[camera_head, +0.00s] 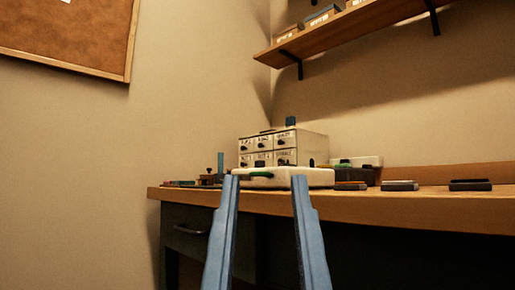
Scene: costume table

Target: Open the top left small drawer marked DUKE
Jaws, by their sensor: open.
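A small cream cabinet (313,147) stands on the table in the corner, with two rows of small drawers, each with a dark knob and a label. The top left drawer (245,146) looks shut. Its label is too small to read for certain. My gripper (266,180) is open and empty, its two blue-grey fingers reaching up from the bottom of the view. The fingertips appear below the cabinet in the picture and overlap the white case. How far they are from the drawer in depth I cannot tell.
A white case (318,178) with a green handle lies in front of the cabinet, hiding its lower edge. Small items (205,180) stand left of it. Several flat dark objects (470,185) lie along the wooden table (440,205) to the right. A shelf (330,40) hangs above.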

